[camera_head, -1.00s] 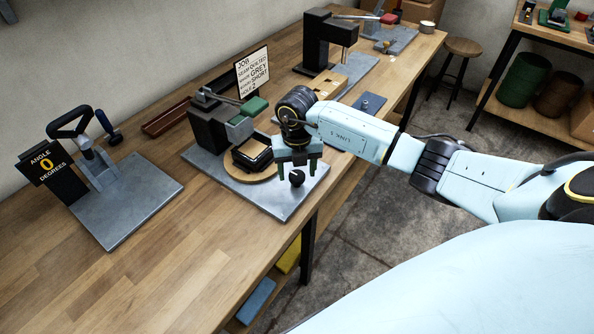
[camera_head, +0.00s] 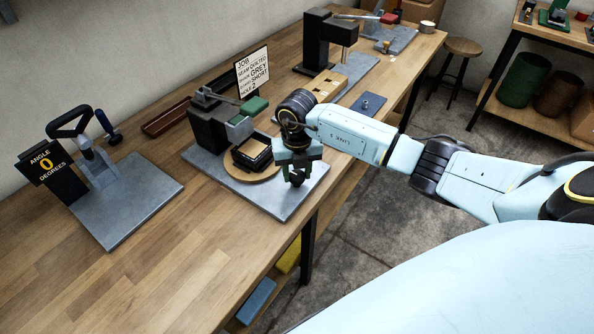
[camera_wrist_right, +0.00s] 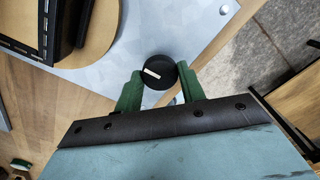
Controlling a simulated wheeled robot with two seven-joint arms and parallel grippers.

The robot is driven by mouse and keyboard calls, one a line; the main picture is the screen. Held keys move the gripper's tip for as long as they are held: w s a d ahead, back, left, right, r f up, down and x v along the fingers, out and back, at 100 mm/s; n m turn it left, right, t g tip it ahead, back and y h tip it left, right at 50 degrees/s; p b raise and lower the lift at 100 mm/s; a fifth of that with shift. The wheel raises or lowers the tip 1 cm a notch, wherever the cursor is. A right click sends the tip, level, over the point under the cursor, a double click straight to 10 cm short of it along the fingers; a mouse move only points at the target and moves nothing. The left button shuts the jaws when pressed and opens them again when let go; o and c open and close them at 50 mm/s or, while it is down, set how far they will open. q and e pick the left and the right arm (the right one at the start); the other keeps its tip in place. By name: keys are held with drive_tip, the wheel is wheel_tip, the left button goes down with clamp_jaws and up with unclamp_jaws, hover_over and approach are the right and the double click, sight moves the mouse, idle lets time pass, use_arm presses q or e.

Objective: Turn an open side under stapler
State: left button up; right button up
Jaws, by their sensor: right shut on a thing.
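The stapler (camera_head: 208,122), a dark body with a green-tipped lever, stands on a grey metal plate (camera_head: 262,202). Beside it, under its head, a black square open frame (camera_head: 252,151) lies on a round wooden turntable (camera_head: 240,172); both show at the upper left of the right wrist view. A round black knob (camera_wrist_right: 160,72) with a white pointer mark sits at the plate's front corner. My right gripper (camera_head: 297,175) points down over it, its green fingers (camera_wrist_right: 152,88) shut on the knob from both sides. My left gripper is not in view.
A job card (camera_head: 252,72) stands behind the stapler. An angle device with a sign reading 0 degrees (camera_head: 48,168) is at left. A black press (camera_head: 322,42) stands farther back. The bench front left is clear; its front edge runs close by my right gripper.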

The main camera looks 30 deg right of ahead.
drive_tip(key=n+b, duration=0.1)
drive_tip(key=n, duration=0.3)
drive_tip(key=shift+b, duration=0.4)
drive_tip(key=n+b, duration=0.2)
drive_tip(key=n, duration=0.2)
drive_tip(key=shift+n, duration=0.3)
drive_tip(key=n+b, duration=0.2)
drive_tip(key=n, duration=0.2)
drive_tip(key=shift+n, duration=0.3)
drive_tip(key=shift+n+b, duration=1.25)
drive_tip(key=shift+n, duration=0.95)
drive_tip(key=shift+r, duration=0.1)
drive_tip(key=o, duration=1)
drive_tip(key=shift+c, duration=0.2)
